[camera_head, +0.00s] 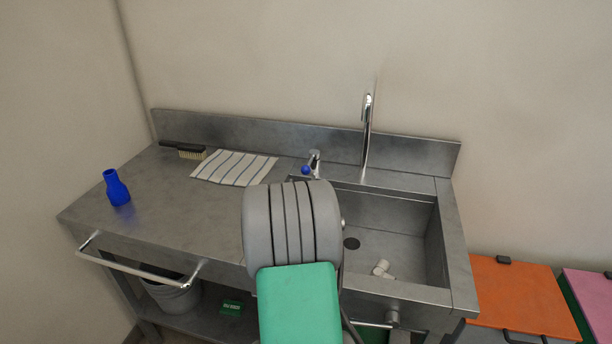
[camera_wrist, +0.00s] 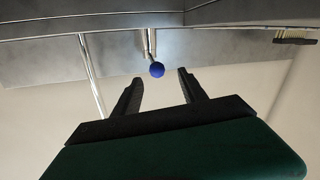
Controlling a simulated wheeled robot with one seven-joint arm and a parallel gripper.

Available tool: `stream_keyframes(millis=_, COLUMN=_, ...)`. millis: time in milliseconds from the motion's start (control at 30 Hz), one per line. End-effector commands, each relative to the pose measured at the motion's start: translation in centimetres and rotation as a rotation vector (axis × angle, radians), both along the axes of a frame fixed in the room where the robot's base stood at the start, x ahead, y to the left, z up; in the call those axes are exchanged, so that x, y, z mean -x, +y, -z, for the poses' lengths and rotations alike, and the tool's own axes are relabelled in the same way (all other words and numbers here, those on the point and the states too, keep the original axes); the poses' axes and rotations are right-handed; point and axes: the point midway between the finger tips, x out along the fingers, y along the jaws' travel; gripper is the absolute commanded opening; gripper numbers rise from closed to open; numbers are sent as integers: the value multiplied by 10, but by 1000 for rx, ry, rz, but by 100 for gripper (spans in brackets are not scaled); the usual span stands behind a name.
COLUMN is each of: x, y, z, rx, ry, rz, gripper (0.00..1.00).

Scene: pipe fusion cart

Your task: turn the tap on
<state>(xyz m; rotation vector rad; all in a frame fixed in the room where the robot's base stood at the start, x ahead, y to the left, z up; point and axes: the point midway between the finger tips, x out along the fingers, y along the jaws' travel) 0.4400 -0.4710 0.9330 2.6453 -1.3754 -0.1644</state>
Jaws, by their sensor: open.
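The tap has a tall curved chrome spout (camera_head: 367,135) at the back of the steel sink. To its left stands a short chrome valve (camera_head: 315,160) with a blue ball knob (camera_head: 306,170). In the wrist view, which looks upside down, the blue knob (camera_wrist: 157,69) hangs on its chrome stem, and the spout (camera_wrist: 92,75) shows to the left. My gripper (camera_wrist: 159,80) is open and empty there. Its two black fingers point toward the knob, which appears just beyond the gap between the fingertips. In the head view my arm hides the gripper.
The sink basin (camera_head: 400,223) holds a small white pipe fitting (camera_head: 382,269). On the counter left of my arm are a striped cloth (camera_head: 235,168), a brush (camera_head: 185,151) and a blue bottle-shaped piece (camera_head: 117,188). A backsplash (camera_head: 250,132) runs behind.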

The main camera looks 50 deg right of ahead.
Motion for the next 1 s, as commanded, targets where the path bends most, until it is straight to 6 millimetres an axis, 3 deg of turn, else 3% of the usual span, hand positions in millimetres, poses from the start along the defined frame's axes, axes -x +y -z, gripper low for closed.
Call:
stream_keyframes(millis=100, x=0, y=-14, z=-3, rx=24, ry=-11, rz=9, gripper=50)
stream_keyframes(millis=500, x=-37, y=-67, z=-3, rx=22, ry=-10, rz=8, gripper=50)
stream_keyframes(millis=767, x=-40, y=-69, z=-3, rx=23, ry=-11, rz=6, gripper=50)
stream_keyframes(millis=1000, x=-40, y=-69, z=-3, rx=23, ry=-11, rz=6, gripper=32)
